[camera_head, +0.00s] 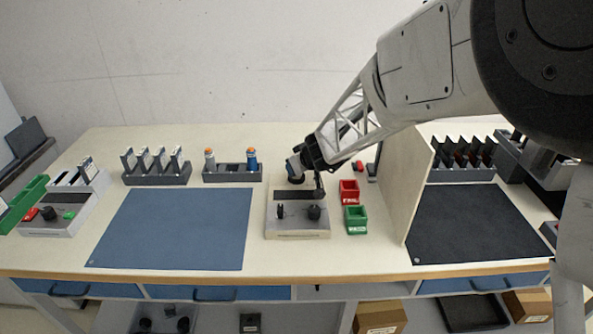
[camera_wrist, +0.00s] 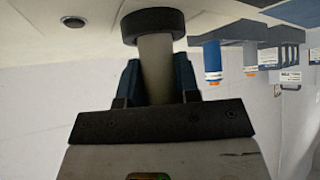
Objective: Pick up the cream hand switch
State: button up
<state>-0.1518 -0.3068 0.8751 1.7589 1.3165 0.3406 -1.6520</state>
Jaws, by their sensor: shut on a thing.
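My gripper (camera_wrist: 156,82) is shut on the cream hand switch (camera_wrist: 157,52), with one finger on each side of its cream body. The switch has a wide dark round end that points away from the palm. In the head view my gripper (camera_head: 297,161) is low over the bench, just behind the grey test box (camera_head: 298,232). The switch's dark end (camera_head: 296,180) shows below the fingers there. The fingers and wrist hide most of its body, and I cannot tell whether it touches the bench.
A red bin (camera_head: 349,192) and a green bin (camera_head: 356,220) stand right of the test box. An upright cream divider (camera_head: 412,190) rises farther right. A grey rack (camera_head: 232,172) with orange-topped and blue cylinders stands left. The blue mat (camera_head: 172,229) and black mat (camera_head: 470,225) are clear.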

jog(key=shift+r, duration=5.05)
